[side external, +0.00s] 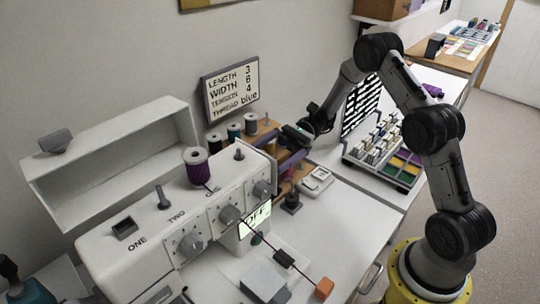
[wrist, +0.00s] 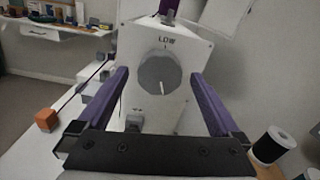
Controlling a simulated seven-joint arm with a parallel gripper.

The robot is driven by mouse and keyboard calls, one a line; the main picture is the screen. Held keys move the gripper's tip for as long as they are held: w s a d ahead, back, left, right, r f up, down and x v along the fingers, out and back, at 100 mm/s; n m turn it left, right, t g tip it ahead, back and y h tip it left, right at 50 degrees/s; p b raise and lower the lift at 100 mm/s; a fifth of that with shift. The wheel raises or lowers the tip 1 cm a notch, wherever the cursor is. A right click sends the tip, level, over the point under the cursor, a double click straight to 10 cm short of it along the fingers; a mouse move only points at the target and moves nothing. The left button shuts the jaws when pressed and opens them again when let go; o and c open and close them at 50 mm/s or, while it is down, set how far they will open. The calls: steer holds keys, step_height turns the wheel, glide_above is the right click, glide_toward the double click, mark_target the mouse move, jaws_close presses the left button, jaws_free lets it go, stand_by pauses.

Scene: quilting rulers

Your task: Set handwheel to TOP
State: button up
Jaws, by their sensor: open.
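The handwheel (wrist: 158,73) is a grey faceted knob on the white end panel of the sewing machine (side external: 95,250). Its pale pointer line points down, slightly right. A label above it seems to read LOW. The handwheel is hidden in the side external view. My gripper (wrist: 159,76) is open, its two purple fingers on the left and right of the handwheel in the picture, with visible gaps. In the side external view my gripper (side external: 286,160) is at the machine's far right end.
A thread rack (side external: 235,131) and a sign (side external: 231,90) stand behind the machine. A tray of small items (side external: 385,158) lies to the right. An orange block (side external: 323,289) ends a rod in front. The white table between is mostly clear.

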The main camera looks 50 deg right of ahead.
steer(key=shift+a, duration=0.25)
steer(key=c, duration=1.3)
steer(key=shift+m, duration=2.4)
steer(key=o, duration=1.3)
steer(key=d, duration=0.7)
steer(key=shift+d, duration=0.25)
